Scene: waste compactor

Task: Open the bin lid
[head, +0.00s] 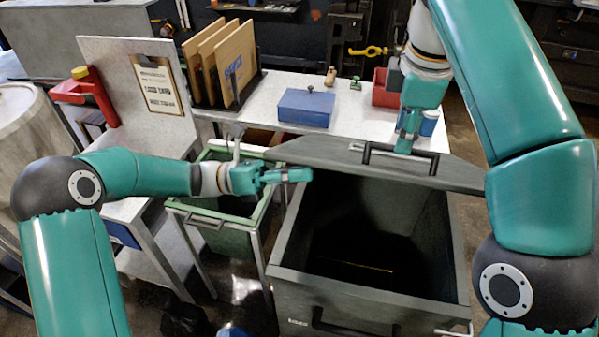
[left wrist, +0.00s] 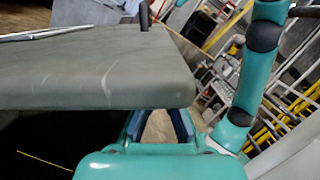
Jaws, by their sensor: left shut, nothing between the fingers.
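The grey bin (head: 283,242) stands open at the centre, its dark inside in view. Its grey lid (head: 335,155) is raised at the back of the opening, with a dark bar handle (head: 368,157) on it. In the left wrist view the lid (left wrist: 90,75) is a thick slab close to my left gripper. My left gripper (head: 308,174) is shut and empty, at the lid's left end; I cannot tell whether it touches. My right gripper (head: 405,145) is at the lid handle; whether its fingers are shut on the handle is unclear.
A green open bin (head: 212,222) stands left of the grey bin. The white table (head: 350,120) behind holds a blue box (head: 306,108), a red bin (head: 383,92) and upright boards (head: 228,65). A clipboard (head: 158,88) hangs on a white panel at left.

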